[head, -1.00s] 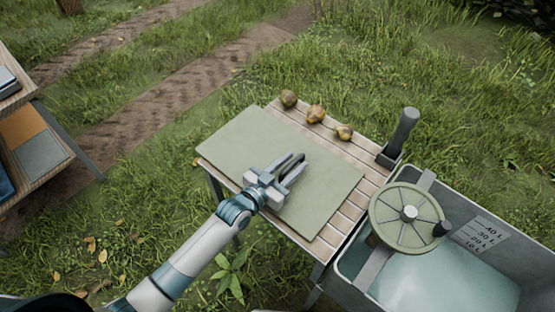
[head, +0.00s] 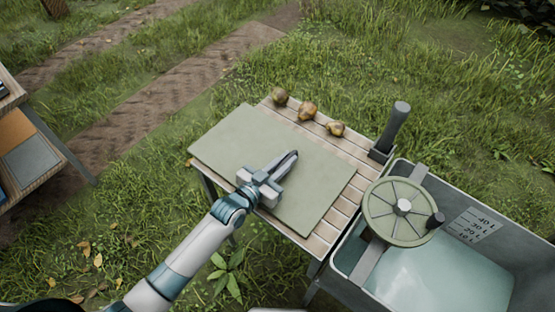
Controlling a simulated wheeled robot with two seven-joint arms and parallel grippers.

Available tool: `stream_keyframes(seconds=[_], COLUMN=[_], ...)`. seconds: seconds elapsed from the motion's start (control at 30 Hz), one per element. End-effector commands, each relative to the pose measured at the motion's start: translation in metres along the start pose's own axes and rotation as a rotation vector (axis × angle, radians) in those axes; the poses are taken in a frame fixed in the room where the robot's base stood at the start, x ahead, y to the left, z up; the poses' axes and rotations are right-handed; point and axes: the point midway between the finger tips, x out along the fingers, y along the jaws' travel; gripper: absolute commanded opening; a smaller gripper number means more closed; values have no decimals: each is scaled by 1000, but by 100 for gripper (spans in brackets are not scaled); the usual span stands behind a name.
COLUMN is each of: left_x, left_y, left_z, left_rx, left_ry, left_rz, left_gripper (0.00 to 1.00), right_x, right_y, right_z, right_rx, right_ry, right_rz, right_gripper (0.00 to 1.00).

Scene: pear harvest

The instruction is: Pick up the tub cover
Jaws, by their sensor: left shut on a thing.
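The tub cover (head: 235,135) is a flat, grey-green rectangular board. It lies on the slatted wooden table (head: 345,187) in the middle of the head view. My left gripper (head: 290,160) is over the middle of the cover, its fingers closed together and pointing away to the upper right. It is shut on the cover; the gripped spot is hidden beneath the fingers. The grey tub (head: 530,240) stands at the right with its top open and pale liquid or lining inside. My right gripper is not in view.
Several small items sit near: three brown pears (head: 307,111) on the table's far edge and a dark-handled tool (head: 396,130) at its right corner. A green hand wheel (head: 385,200) on a bar spans the tub. A shelf (head: 35,160) stands at the left.

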Motion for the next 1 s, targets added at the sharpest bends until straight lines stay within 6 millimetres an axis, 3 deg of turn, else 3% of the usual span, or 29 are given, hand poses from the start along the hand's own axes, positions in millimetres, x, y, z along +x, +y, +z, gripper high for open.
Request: stream_keyframes(seconds=[0.27,0.5,1.0], left_x=[-1,-6,-4], left_y=[0,0,90], left_z=[-12,-42,-96], left_rx=[1,1,-4], left_ry=[6,8,8], left_rz=[0,0,1], left_gripper=[0,0,0], right_x=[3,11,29], right_y=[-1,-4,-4], right_z=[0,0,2], right_rx=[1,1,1], right_ry=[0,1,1], right_rz=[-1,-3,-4], right_gripper=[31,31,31])
